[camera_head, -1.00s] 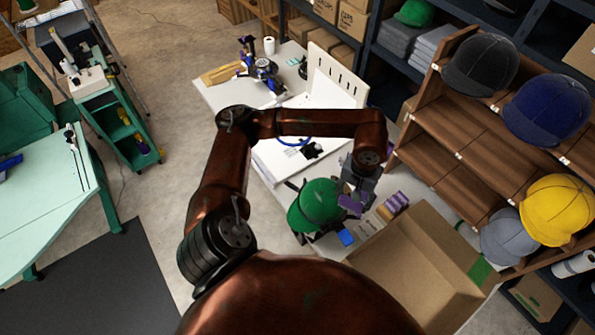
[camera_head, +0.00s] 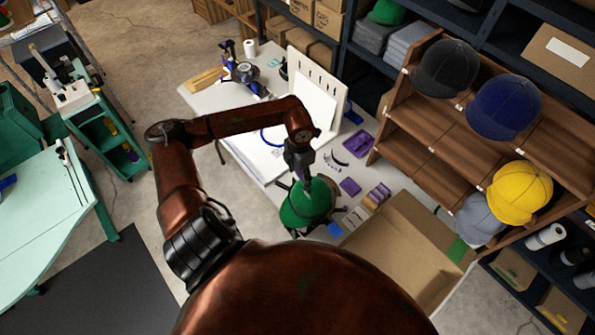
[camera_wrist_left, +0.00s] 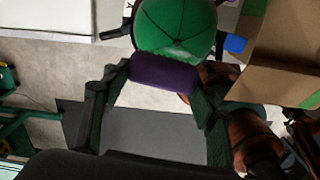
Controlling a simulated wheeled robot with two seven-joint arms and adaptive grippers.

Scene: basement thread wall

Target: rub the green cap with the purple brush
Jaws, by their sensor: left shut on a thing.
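The green cap (camera_head: 305,204) sits at the near side of the white table, on a dark support that is mostly hidden. My left gripper (camera_head: 304,178) is over the far part of the cap, pointing down. In the left wrist view, the same gripper (camera_wrist_left: 158,85) is shut on the purple brush (camera_wrist_left: 163,75), a dark purple block between its fingers. The brush lies against the near edge of the green cap (camera_wrist_left: 175,28) in that view; I cannot tell whether they touch. My right gripper is not in view.
Purple trays (camera_head: 358,143) and small boxes (camera_head: 377,196) lie right of the cap. An open cardboard box (camera_head: 405,245) stands at the near right. A wooden rack (camera_head: 428,125) holds several caps at the right. A white slotted board (camera_head: 318,85) stands behind.

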